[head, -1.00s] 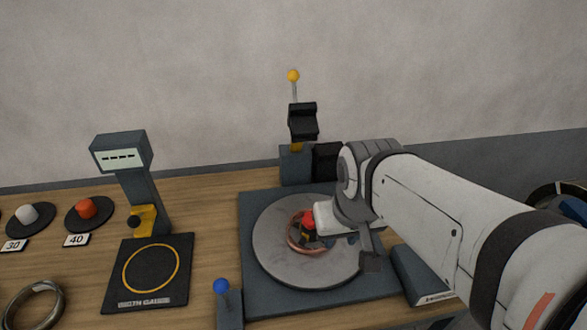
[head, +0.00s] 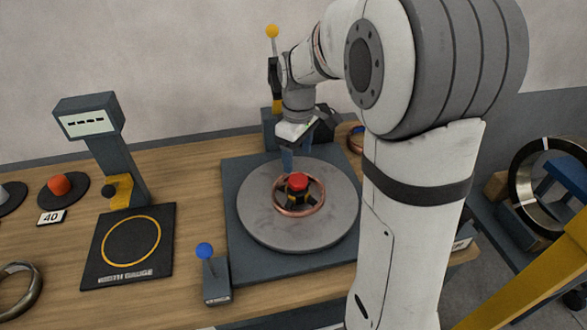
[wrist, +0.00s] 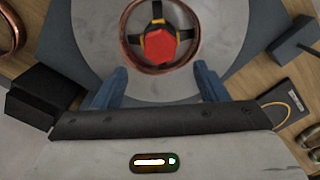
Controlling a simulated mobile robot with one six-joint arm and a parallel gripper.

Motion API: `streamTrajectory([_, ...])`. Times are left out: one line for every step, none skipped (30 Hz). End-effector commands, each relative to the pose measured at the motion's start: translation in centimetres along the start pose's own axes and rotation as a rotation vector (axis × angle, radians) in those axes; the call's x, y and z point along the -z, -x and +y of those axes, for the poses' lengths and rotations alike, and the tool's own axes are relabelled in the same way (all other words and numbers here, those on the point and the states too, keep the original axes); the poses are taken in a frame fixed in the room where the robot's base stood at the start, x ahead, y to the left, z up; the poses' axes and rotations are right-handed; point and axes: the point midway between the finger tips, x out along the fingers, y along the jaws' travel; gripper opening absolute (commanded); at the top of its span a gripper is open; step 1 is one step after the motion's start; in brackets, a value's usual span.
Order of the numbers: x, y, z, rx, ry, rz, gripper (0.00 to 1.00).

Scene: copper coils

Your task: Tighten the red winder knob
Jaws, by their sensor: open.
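The red knob (head: 298,181) sits at the centre of the round grey turntable (head: 255,222), on a dark hub with yellow parts. A copper coil (head: 281,206) lies around the hub. In the wrist view the red knob (wrist: 160,45) looks hexagonal and lies beyond my fingertips, inside the copper ring (wrist: 124,32). My gripper (head: 288,160) is behind the knob in the head view, apart from it. Its two blue-grey fingers are spread wide in the wrist view (wrist: 163,82), with nothing between them.
A blue-balled lever (head: 205,252) stands at the front left of the winder base. A yellow-balled lever (head: 272,32) rises behind my gripper. A gauge with a display (head: 90,120) and black pad (head: 108,270) stands left. My arm covers the right side.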

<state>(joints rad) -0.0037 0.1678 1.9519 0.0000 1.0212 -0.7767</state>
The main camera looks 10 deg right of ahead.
Motion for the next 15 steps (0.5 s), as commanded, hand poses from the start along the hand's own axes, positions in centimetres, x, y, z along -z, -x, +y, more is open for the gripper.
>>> streamTrajectory([0.1,-0.4,0.1,0.002,0.004,-0.002,0.67])
streamTrajectory([0.1,-0.7,0.1,0.002,0.005,-0.002,0.67])
streamTrajectory([0.1,-1.1,0.1,0.003,0.005,-0.003,0.67])
streamTrajectory([0.0,-1.5,0.0,0.004,0.005,-0.004,0.67])
streamTrajectory([0.0,-2.0,0.0,0.004,0.004,-0.004,0.67])
streamTrajectory([0.0,-2.6,0.0,0.003,0.004,-0.004,0.67])
streamTrajectory([0.0,-3.1,0.0,0.004,0.004,-0.004,0.67])
streamTrajectory([0.0,-3.7,0.0,0.004,0.004,-0.004,0.67])
streamTrajectory([0.0,-4.4,0.0,0.005,0.003,-0.005,0.67])
streamTrajectory([0.0,-4.8,0.0,0.004,0.003,-0.004,0.67])
streamTrajectory([0.0,-5.2,0.0,0.003,0.003,-0.003,0.67])
streamTrajectory([0.0,-5.8,0.0,0.003,0.003,-0.003,0.67])
streamTrajectory([0.0,-6.2,0.0,0.003,0.003,-0.003,0.67])
streamTrajectory([0.0,-6.5,0.0,0.004,0.003,-0.004,0.67])
streamTrajectory([0.0,-6.9,0.0,0.003,0.003,-0.003,0.67])
